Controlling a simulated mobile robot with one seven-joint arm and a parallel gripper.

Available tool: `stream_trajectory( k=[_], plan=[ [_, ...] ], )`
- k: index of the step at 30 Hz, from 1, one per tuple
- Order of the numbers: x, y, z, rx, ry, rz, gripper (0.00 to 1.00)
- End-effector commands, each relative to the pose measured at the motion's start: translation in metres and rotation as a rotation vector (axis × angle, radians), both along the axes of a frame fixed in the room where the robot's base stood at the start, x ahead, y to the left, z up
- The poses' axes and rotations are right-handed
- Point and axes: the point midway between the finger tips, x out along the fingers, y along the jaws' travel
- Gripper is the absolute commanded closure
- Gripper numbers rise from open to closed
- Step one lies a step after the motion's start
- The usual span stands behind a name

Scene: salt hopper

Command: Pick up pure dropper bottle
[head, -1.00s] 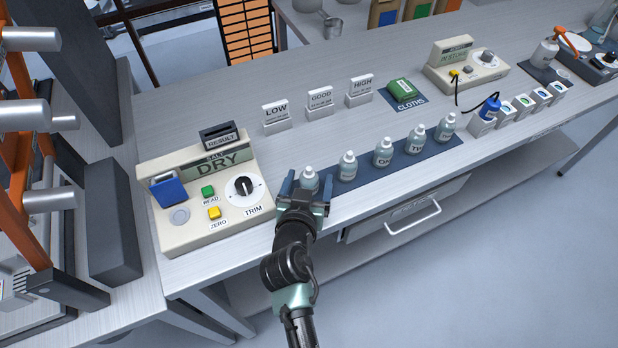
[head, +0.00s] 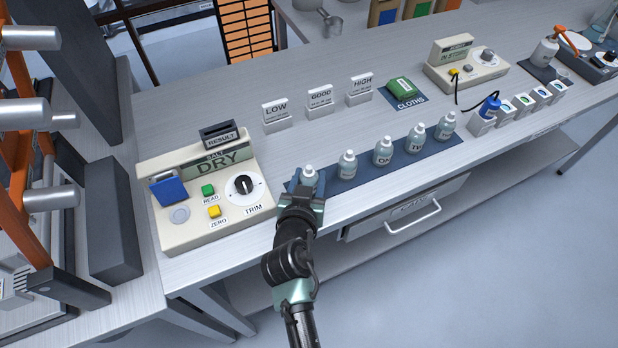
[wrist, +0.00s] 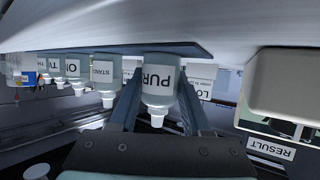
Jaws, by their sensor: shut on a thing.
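The pure dropper bottle (head: 309,177) is the leftmost in a row of white-capped bottles on the dark blue mat (head: 350,187). In the wrist view the bottle (wrist: 158,88) appears upside down, with its "PUR" label facing the camera. My gripper (head: 306,188) reaches it from the bench's front side. Its two blue-grey fingers (wrist: 158,100) stand on either side of the bottle and are shut on it. The bottle is upright and appears to be still at mat level; the mat contact is hard to see.
Several other dropper bottles (head: 383,152) stand to the right on the mat. The SALT meter (head: 205,190) with its dial stands close on the left. LOW, GOOD and HIGH signs (head: 319,104) and green cloths (head: 401,86) stand behind. The bench front is clear.

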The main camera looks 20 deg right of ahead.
Motion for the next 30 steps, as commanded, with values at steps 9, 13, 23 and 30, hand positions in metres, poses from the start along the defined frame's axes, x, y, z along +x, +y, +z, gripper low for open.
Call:
stream_trajectory(
  k=[9, 13, 23, 30],
  plan=[
    [0.001, 0.0, 0.035, 0.0, -0.007, 0.0, 1.0],
    [0.001, 0.0, 0.063, 0.0, -0.007, 0.0, 1.0],
    [0.0, 0.0, 0.1, 0.0, -0.002, 0.001, 1.0],
    [0.0, 0.0, 0.101, -0.001, -0.001, 0.0, 1.0]
  ],
)
